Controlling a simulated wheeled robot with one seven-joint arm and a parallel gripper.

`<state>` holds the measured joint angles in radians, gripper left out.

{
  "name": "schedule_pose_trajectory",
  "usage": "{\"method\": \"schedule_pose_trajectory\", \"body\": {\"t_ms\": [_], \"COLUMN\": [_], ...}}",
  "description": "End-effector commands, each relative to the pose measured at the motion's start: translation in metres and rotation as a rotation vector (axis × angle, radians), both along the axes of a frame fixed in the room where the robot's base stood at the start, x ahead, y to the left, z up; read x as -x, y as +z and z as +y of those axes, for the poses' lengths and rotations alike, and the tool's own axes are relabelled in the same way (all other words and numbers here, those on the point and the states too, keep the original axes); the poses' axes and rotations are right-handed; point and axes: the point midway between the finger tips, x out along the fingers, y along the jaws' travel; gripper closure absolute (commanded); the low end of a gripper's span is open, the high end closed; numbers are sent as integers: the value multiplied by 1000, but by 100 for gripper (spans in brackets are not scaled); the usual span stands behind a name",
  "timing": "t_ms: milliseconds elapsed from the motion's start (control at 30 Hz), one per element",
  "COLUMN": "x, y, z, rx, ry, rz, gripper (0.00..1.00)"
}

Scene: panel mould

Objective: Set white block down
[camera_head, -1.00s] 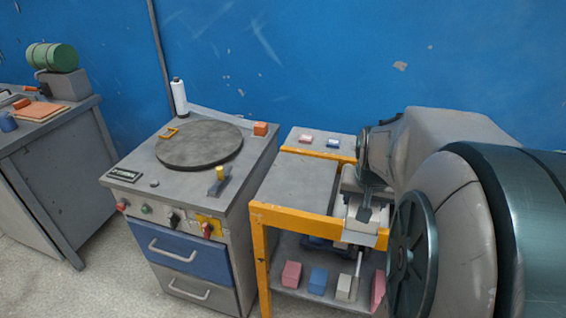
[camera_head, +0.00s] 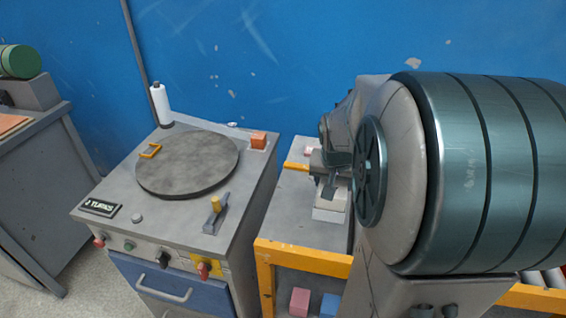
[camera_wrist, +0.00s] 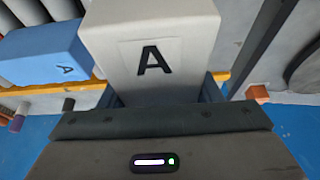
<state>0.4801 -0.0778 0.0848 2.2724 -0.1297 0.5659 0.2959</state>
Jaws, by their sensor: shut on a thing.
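The white block (camera_wrist: 150,50), marked with a black A, is held in my gripper (camera_wrist: 158,100) in the wrist view. In the head view my gripper (camera_head: 330,188) is over the grey top of the yellow-edged table (camera_head: 290,232), with the white block (camera_head: 328,214) below its jaws. I cannot tell whether the block's underside touches the tabletop. The jaws are shut on it, and my arm hides the right part of the table.
A blue block (camera_wrist: 45,52) with an A lies beside the white block in the wrist view. The machine with a round plate (camera_head: 187,165) and orange block (camera_head: 258,140) stands left. Bare tabletop shows left of my gripper.

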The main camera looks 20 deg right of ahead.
Motion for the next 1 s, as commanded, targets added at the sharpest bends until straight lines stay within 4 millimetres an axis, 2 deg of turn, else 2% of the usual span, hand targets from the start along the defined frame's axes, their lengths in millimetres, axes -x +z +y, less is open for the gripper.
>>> {"method": "schedule_pose_trajectory", "body": {"t_ms": [33, 200, 400, 567, 833, 1000], "x": [-11, -41, -63, -67, -66, -67], "y": [-8, -27, -40, -45, -80, -81], "z": [4, 16, 24, 25, 25, 25], "rx": [-1, 0, 1, 1, 0, 1], "ry": [4, 5, 2, 1, 1, 0], "rz": [0, 0, -2, -3, -1, -4], "gripper": [85, 85, 85, 85, 85, 85]}}
